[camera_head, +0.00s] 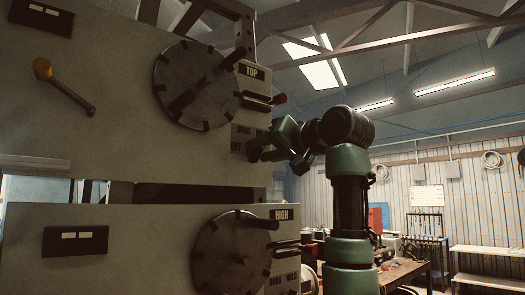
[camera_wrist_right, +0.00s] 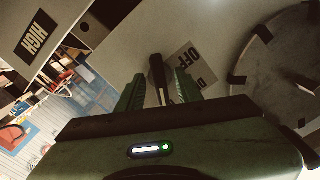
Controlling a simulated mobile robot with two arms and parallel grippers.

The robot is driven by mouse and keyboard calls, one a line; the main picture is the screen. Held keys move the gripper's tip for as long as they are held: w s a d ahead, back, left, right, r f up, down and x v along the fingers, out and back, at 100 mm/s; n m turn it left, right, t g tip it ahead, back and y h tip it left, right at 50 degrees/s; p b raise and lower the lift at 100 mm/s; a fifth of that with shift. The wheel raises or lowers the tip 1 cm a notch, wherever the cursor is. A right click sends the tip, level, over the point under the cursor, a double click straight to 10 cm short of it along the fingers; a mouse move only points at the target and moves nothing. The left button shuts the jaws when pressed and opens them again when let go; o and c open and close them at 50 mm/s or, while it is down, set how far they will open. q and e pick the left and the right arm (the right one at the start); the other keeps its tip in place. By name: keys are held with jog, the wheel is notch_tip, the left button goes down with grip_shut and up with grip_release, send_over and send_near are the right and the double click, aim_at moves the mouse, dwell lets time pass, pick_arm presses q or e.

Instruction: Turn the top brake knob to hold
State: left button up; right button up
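The upper grey panel carries a large round disc (camera_head: 197,84) with dark notches and a handle, beside a TOP label (camera_head: 251,71). Below that label is a plate (camera_head: 240,132) with partly covered brake lettering; OFF reads in the wrist view (camera_wrist_right: 196,57). A black brake knob (camera_wrist_right: 157,76) stands out from the panel in the right wrist view. My right gripper (camera_head: 258,149), green, is at this plate. In the wrist view its fingers (camera_wrist_right: 160,92) are apart, one on each side of the knob, with visible gaps. The knob is largely hidden in the head view. My left gripper is not in view.
A lower panel holds another disc (camera_head: 233,252), a HIGH label (camera_head: 283,214) and a DRAG/HOLD plate (camera_head: 284,278). A workbench (camera_head: 405,270) stands behind my right arm.

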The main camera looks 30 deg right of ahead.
jog(key=s+b, duration=0.4)
jog(key=s, duration=0.3)
jog(key=shift+s+d, duration=0.35)
jog(key=shift+s, duration=0.05)
jog(key=shift+w, duration=0.1)
